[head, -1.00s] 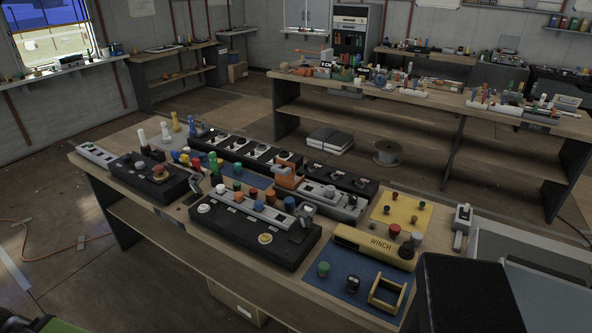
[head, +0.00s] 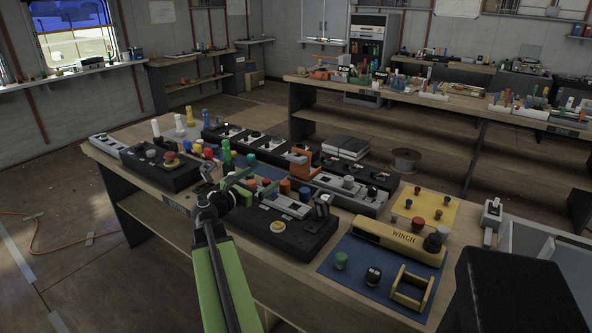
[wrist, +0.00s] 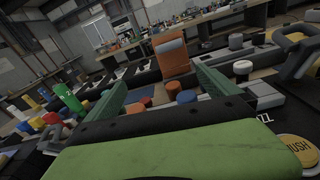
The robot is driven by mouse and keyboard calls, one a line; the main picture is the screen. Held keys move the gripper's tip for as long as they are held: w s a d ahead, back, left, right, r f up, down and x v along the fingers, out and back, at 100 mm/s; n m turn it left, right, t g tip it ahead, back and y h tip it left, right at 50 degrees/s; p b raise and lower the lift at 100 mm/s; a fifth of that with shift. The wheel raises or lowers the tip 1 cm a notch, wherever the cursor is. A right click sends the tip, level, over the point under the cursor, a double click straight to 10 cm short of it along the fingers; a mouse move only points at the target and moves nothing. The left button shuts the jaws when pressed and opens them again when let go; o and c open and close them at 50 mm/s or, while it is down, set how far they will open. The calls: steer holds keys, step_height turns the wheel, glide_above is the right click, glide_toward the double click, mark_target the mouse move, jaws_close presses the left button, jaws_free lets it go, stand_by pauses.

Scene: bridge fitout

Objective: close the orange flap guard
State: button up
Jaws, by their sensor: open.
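The orange flap guard (head: 300,160) stands raised on a panel near the middle of the bench in the head view. In the wrist view the orange flap (wrist: 172,56) stands upright, tilted a little, with a grey patch near its top. My gripper (head: 254,182) is over the near part of the bench, to the left and on the near side of the flap. In the wrist view my gripper (wrist: 163,85) has its two green fingers spread apart with nothing held between them. The flap shows beyond the fingertips, apart from them.
Orange and blue knobs (wrist: 187,96) stand low between the fingers and the flap. A black box with a yellow push button (head: 278,226) lies under and right of my gripper. Coloured knobs crowd the left. A yellow WINCH box (head: 402,240) stands right.

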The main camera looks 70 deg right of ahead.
steer(key=shift+s+d+r+n+g, duration=0.1)
steer(key=shift+s+d+n+g, duration=0.1)
steer(key=shift+s+d, duration=0.35)
steer(key=shift+s+d+r+n+g, duration=0.1)
steer(key=shift+s+d+g, duration=0.2)
steer(key=shift+s, duration=0.35)
steer(key=shift+s+d+r+h, duration=0.25)
steer(key=shift+r+h, duration=0.05)
glide_above(298, 172)
